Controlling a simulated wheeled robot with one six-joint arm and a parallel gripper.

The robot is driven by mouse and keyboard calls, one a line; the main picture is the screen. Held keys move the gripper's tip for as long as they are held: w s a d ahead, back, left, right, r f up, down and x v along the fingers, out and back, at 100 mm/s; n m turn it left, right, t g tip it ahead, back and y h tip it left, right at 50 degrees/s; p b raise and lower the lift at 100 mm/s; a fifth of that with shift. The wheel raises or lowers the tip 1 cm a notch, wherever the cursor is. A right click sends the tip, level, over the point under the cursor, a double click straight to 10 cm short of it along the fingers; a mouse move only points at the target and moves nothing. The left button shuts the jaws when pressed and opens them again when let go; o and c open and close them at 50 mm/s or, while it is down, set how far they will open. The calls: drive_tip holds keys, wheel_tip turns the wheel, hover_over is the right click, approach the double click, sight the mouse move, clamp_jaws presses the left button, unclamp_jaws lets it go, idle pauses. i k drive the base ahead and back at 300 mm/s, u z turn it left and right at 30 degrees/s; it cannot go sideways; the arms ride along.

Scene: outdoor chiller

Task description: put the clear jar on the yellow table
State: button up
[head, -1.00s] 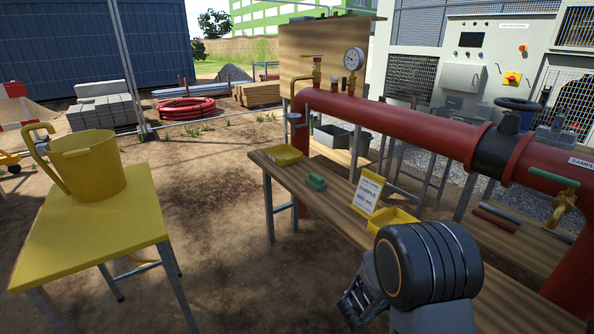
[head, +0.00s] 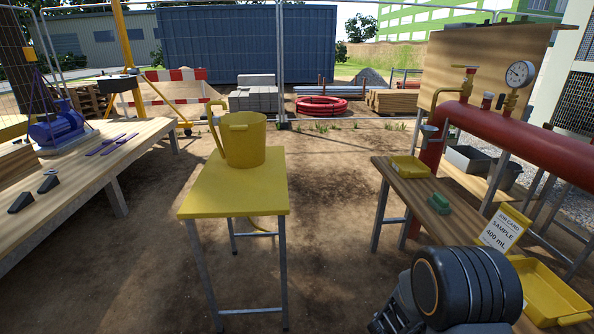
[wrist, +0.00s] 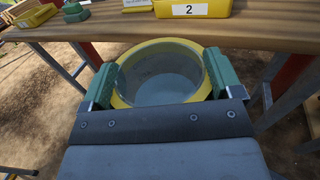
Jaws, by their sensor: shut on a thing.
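The clear jar (wrist: 160,85) is between the green pads of my gripper (wrist: 161,76) in the wrist view. It has a yellow band around its rim, and I look down into its open top. My gripper is shut on it from both sides. In the head view my wrist covers the lower right and the jar is hidden. The yellow table (head: 205,200) stands left of centre in the head view, away from my gripper. A yellow jug (head: 243,142) with a large handle stands upright toward its back; the front of the top is bare.
A wooden bench (head: 400,190) at right holds a yellow tray (head: 410,167), a green block (head: 439,203) and a job card (head: 503,230). A red pipe (head: 530,135) runs above it. Another bench (head: 90,185) stands at left. Bare ground separates the tables.

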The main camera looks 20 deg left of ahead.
sight(239, 191)
drive_tip(key=i, duration=1.15)
drive_tip(key=u, duration=2.8)
